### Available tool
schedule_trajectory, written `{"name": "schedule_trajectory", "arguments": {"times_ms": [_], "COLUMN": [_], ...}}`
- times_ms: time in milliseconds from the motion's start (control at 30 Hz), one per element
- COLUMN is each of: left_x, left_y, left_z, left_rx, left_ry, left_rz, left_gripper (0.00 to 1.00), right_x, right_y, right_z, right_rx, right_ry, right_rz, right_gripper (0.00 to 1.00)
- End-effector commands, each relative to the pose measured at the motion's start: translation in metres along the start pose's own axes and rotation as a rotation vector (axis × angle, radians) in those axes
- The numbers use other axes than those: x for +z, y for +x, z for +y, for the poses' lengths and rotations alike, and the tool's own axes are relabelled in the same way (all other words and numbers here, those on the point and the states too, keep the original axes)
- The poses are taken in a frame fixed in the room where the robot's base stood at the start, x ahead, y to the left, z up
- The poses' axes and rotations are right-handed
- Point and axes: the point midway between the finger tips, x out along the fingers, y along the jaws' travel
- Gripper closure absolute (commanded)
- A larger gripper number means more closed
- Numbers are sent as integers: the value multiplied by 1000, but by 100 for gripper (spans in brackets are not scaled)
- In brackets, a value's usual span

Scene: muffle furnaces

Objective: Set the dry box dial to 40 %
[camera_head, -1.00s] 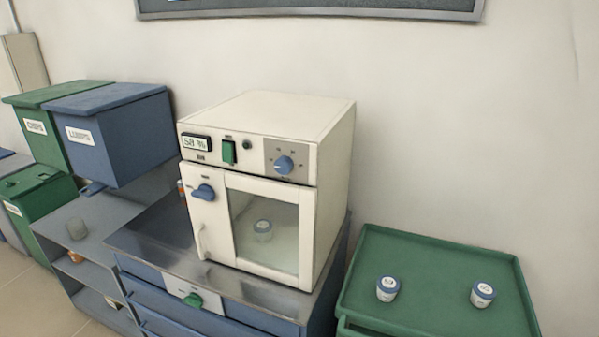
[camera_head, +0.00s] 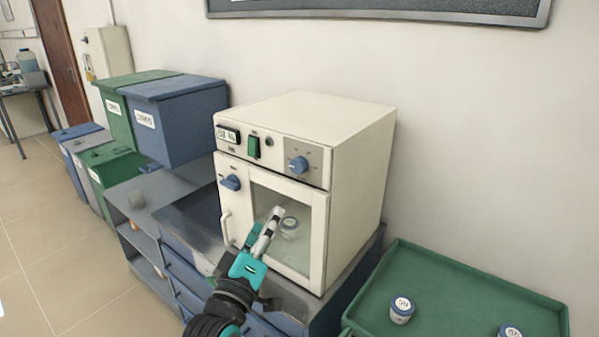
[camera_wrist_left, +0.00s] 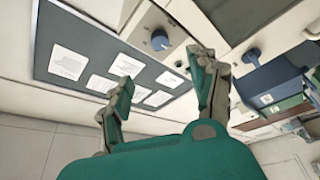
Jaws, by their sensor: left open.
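The cream dry box (camera_head: 362,165) stands on the metal-topped cabinet. Its blue dial (camera_head: 299,165) sits on a grey panel at the upper right of the front. A small display (camera_head: 227,135) at the upper left seems to read 58 %. A second blue knob (camera_head: 231,183) is on the door. My left gripper (camera_head: 268,222) is open and empty in front of the door window, below the dial and apart from it. In the left wrist view, the dial (camera_wrist_left: 160,40) shows beyond and between the open fingers (camera_wrist_left: 165,65). My right gripper is not in view.
A white jar (camera_head: 289,227) is behind the door window. A green tray (camera_head: 455,290) with two jars stands at the right. Blue and green bins (camera_head: 180,125) are at the left. A wall board (camera_head: 400,8) hangs above.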

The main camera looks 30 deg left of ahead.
Motion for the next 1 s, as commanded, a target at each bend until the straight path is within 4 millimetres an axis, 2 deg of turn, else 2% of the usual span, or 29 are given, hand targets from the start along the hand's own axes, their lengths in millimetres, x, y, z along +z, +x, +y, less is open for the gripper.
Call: {"name": "schedule_trajectory", "arguments": {"times_ms": [200, 600, 800, 1000], "left_x": [-3, -2, -1, 0], "left_y": [47, 130, 153, 159], "left_z": [5, 3, 1, 0], "left_rx": [3, 0, -1, -1], "left_ry": [3, 4, 3, 3], "left_rz": [1, 0, 0, 0], "left_gripper": [39, 39, 39, 39], "right_x": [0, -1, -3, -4], "right_y": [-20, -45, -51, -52], "right_z": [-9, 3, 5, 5], "right_rx": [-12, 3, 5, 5], "right_ry": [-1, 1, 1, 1], "right_rz": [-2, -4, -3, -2], "right_gripper": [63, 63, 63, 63]}}
